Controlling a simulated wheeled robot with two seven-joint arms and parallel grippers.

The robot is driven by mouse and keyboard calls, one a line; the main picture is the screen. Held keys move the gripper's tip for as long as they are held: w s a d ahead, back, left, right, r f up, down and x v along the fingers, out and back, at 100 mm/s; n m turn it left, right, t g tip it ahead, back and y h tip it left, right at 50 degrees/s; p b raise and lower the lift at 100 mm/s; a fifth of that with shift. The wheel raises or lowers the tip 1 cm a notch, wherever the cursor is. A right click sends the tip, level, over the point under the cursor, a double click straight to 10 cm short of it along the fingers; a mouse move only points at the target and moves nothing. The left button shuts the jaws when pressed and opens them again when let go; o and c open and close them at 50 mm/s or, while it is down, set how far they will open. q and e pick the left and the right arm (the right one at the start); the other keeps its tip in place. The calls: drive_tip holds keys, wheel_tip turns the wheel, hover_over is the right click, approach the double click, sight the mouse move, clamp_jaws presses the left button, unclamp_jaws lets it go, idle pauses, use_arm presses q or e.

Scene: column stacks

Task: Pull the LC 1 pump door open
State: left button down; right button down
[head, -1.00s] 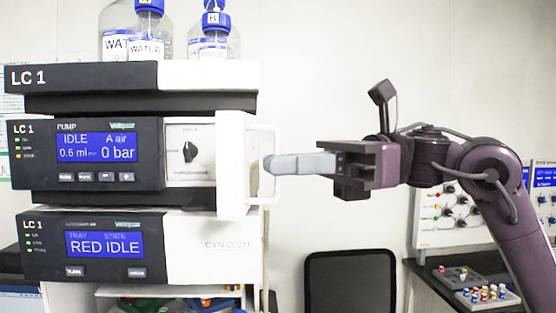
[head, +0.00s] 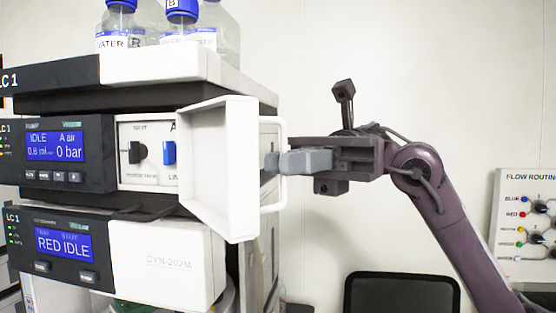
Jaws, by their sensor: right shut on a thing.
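The LC 1 pump module (head: 70,150) is the middle unit of the stack on the left, with a blue screen reading IDLE and 0 bar. Its white door (head: 228,165) stands swung out at the right side of the module. Behind it show a black knob (head: 138,152) and a blue knob (head: 169,153). The door's white loop handle (head: 283,135) is on its outer face. My right gripper (head: 274,162) is shut on the handle from the right; its fingertips are partly hidden at the handle. My left gripper is not in view.
Capped bottles (head: 181,25) stand on top of the stack. The lower LC 1 module (head: 165,265) reads RED IDLE. A black chair back (head: 400,293) is at the lower right, and a flow routing panel (head: 525,215) is at the right edge. The wall area above my right arm is clear.

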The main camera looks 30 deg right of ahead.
drive_tip(key=shift+v, duration=0.85)
drive_tip(key=shift+w+r, duration=0.15)
drive_tip(key=c, duration=1.6)
unclamp_jaws()
drive_tip(key=shift+w+a, duration=0.2)
drive_tip(key=shift+a, duration=0.05)
drive_tip(key=shift+w+a, duration=0.15)
drive_tip(key=shift+w, duration=0.05)
drive_tip(key=v, duration=0.5)
drive_tip(key=p+v, duration=0.1)
drive_tip(key=v, duration=0.2)
drive_tip(key=shift+s, duration=0.25)
